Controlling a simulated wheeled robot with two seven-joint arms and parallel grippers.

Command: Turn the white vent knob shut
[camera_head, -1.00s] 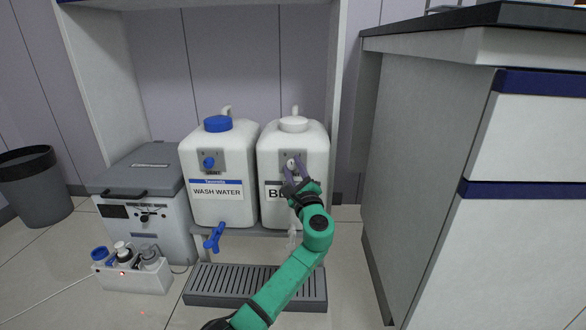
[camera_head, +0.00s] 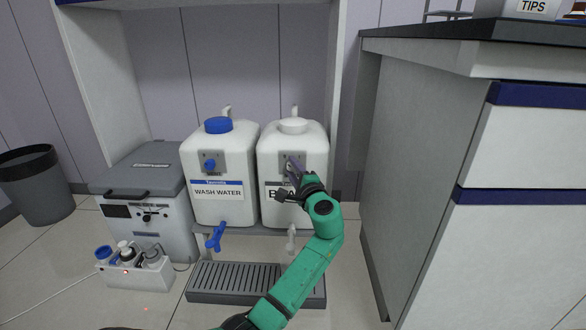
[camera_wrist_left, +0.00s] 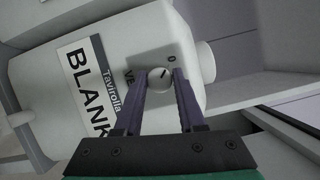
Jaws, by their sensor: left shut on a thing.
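The white vent knob (camera_wrist_left: 158,79) is on the front panel of the white-capped BLANK container (camera_head: 312,150). In the left wrist view it is a round knob with a dark line on its face. My left gripper (camera_wrist_left: 159,82) has its two purple fingers on either side of the knob and is shut on it. In the head view the left gripper (camera_head: 292,165) covers most of the knob and part of the BLANK label. A lettered panel mark beside the knob is partly hidden by a finger. My right gripper is not in view.
The WASH WATER container (camera_head: 220,165) with blue cap and knob stands close on the left. A grey drip tray (camera_head: 215,297) lies below. A bench cabinet (camera_head: 425,180) fills the right side.

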